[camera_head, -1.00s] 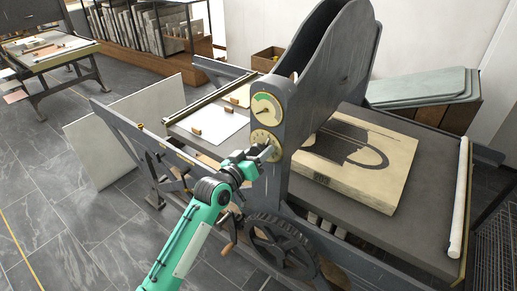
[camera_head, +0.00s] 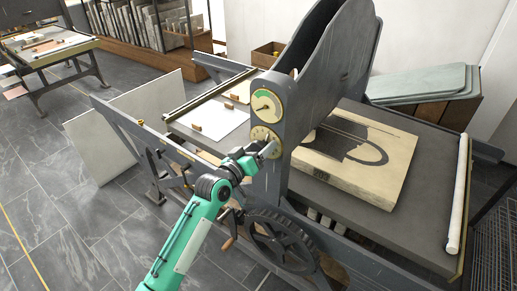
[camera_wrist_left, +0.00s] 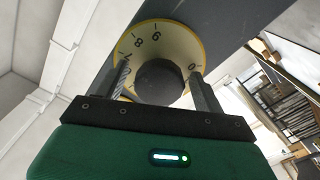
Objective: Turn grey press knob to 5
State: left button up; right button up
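The press's lower dial (camera_head: 262,134) has a cream face, and in the left wrist view its yellow rim (camera_wrist_left: 150,24) and numbers including 6, 8 and 0 show. The round dark grey knob (camera_wrist_left: 160,82) sits at its centre. My left gripper (camera_wrist_left: 162,70) has its two fingers apart, one on each side of the knob, with gaps beside it. No grip on the knob shows. In the head view my left gripper (camera_head: 264,150) is at the dial and partly covers it; the knob is hidden there. I cannot read the knob's setting. My right gripper is not in view.
A gauge with a green arc (camera_head: 267,105) sits just above the dial on the grey press frame (camera_head: 335,60). A spoked handwheel (camera_head: 282,241) is below my arm. A stone slab (camera_head: 355,160) lies on the press bed to the right.

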pick_arm(q)
jog(key=b+v, duration=0.2)
jog(key=v, duration=1.1)
jog(key=shift+s+a, duration=0.25)
jog(key=shift+s, duration=0.05)
